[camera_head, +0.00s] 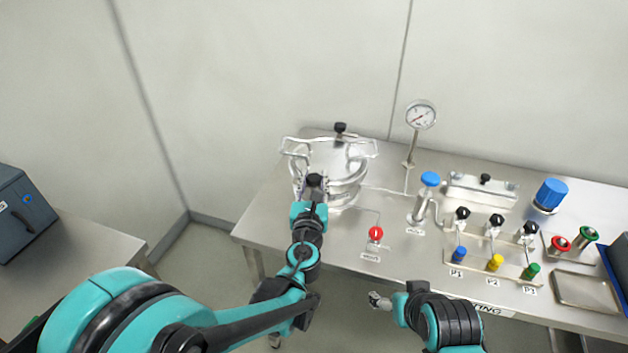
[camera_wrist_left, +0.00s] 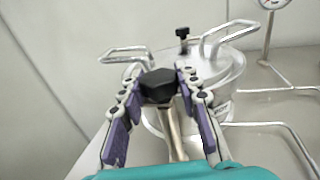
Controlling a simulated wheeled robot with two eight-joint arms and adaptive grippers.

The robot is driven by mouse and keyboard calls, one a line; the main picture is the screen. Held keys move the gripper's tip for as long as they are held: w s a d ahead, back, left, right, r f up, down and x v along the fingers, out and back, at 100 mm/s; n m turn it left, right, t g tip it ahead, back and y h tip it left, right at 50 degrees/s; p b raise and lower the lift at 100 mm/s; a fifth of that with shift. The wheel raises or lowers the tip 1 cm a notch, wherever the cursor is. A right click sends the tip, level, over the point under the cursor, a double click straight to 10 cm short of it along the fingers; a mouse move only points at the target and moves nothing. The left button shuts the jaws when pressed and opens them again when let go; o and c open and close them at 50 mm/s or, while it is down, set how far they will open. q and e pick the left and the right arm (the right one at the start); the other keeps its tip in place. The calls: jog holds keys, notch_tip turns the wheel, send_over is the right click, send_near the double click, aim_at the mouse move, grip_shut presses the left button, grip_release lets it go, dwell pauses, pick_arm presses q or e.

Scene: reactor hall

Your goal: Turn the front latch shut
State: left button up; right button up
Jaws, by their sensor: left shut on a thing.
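A silver round vessel (camera_head: 352,190) with a lid and two wire handles stands at the left of the steel table. The front latch has a black knob (camera_head: 314,180) at the vessel's near side. In the left wrist view the knob (camera_wrist_left: 158,86) sits between the fingers, with a metal stem (camera_wrist_left: 172,130) running from it towards the camera. My left gripper (camera_head: 312,194) is shut on this knob; its purple-padded fingers flank it in the wrist view. A second black knob (camera_head: 340,128) stands at the vessel's far side. My right gripper (camera_head: 380,300) is empty in front of the table's edge; its jaw opening is unclear.
A red knob (camera_head: 376,233), a blue-capped valve (camera_head: 429,180) and a pressure gauge (camera_head: 421,114) are right of the vessel. Several coloured valves, a tray (camera_head: 588,291) and a blue cap (camera_head: 550,193) fill the table's right side. A dark box (camera_head: 25,212) is far left.

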pick_arm(q)
jog(key=shift+a+h, duration=0.1)
jog(key=shift+h, duration=0.2)
jog(key=m+h, duration=0.2)
jog(key=m+g+h, duration=0.1)
jog(key=m+h, duration=0.1)
jog(key=h, duration=0.1)
jog(key=shift+w+a+g, duration=0.1)
jog(key=shift+g, duration=0.2)
jog(key=m+g+h, duration=0.4)
jog(key=h, duration=0.2)
jog(key=shift+m, duration=0.3)
jog(key=m+g+h, duration=0.2)
jog(key=g, duration=0.1)
jog(key=m+g+h, duration=0.1)
jog(key=m+g, duration=0.1)
jog(key=g, duration=0.1)
jog(key=shift+h, duration=0.4)
jog(key=m+g, duration=0.2)
jog(key=g, duration=0.1)
jog(key=m+g+h+p, duration=0.1)
jog(key=m+g, duration=0.1)
jog(key=g, duration=0.1)
jog(key=shift+m+g, duration=0.3)
jog(key=shift+g, duration=0.1)
jog(key=shift+m+g, duration=0.3)
jog(key=shift+g, duration=0.1)
jog(key=o, duration=1.2)
jog(key=shift+d, duration=0.2)
